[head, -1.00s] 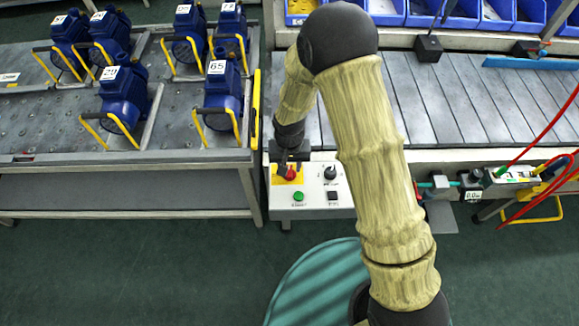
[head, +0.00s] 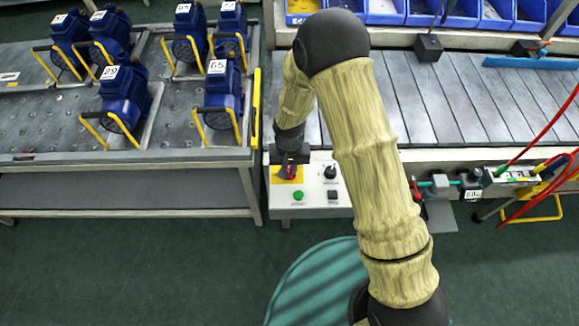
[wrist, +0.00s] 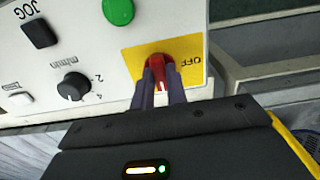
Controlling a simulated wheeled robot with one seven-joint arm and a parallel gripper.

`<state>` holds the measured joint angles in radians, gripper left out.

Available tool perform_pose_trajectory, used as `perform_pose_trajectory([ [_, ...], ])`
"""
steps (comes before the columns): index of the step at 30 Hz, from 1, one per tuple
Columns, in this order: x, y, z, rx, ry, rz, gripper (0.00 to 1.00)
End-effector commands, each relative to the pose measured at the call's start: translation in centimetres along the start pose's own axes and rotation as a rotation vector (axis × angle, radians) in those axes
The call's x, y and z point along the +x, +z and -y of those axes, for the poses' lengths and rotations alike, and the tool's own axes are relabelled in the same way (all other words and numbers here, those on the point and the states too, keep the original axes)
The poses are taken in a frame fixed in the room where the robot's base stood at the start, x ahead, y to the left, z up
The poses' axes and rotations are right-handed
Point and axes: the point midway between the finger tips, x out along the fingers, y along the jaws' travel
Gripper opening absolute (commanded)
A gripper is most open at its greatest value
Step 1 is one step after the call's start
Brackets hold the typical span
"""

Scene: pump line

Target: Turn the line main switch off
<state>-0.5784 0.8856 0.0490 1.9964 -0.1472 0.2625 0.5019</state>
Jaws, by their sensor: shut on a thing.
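The line main switch is a red rotary handle (wrist: 158,66) on a yellow plate (wrist: 195,60) marked OFF, on the pale control box. In the wrist view my gripper (wrist: 161,80) has one finger on each side of the handle and is shut on it. The handle lies in line with the fingers; its front part is hidden between them. In the head view my gripper (head: 287,170) comes down over the yellow plate (head: 276,180), and only a little red shows beside it.
A green button (head: 298,196), a black button (head: 333,195) and a black knob (head: 330,172) sit close by on the control box (head: 316,208). Blue pumps (head: 122,95) stand on the bench at left.

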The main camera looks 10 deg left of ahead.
Motion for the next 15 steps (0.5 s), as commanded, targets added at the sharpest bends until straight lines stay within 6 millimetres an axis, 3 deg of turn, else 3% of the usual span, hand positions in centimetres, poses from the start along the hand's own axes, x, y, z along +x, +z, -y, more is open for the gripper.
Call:
perform_pose_trajectory([
  [15,0.02,-0.03,-0.08,-0.262,0.0,0.0,0.0],
])
